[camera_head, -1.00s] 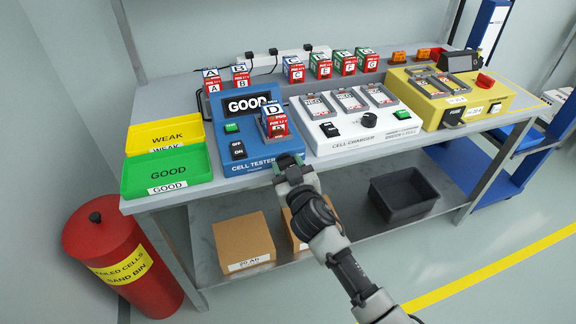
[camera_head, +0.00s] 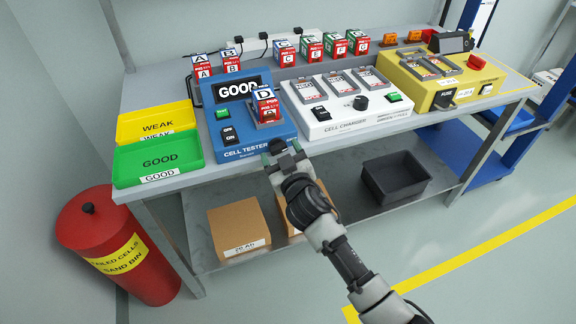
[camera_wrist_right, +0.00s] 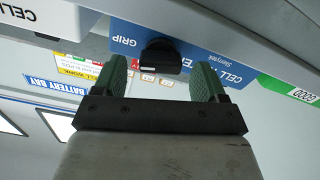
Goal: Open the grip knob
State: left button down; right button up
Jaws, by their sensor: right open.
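The grip knob is a dark knob (camera_wrist_right: 162,55) under the GRIP label on the blue cell tester (camera_head: 236,142). In the head view its dark top (camera_head: 277,146) shows at the tester's front edge. My right gripper (camera_head: 282,153) is open at that edge. In the right wrist view the green fingers of the gripper (camera_wrist_right: 161,80) stand apart, one on each side of the knob, with gaps; the knob lies a little beyond the palm. A cell marked D (camera_head: 267,106) sits in the tester, whose screen reads GOOD. My left gripper is not in view.
The white cell charger (camera_head: 345,121) stands right of the tester, and a yellow machine (camera_head: 425,91) beyond it. Green (camera_head: 187,166) and yellow (camera_head: 181,117) trays lie left. Several cells line the back. A black crate (camera_head: 397,193) and cardboard boxes (camera_head: 222,245) sit on the lower shelf.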

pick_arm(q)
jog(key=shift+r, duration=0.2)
pick_arm(e)
jog(key=v, duration=0.9)
jog(key=shift+s, duration=0.35)
jog(key=shift+d, duration=0.1)
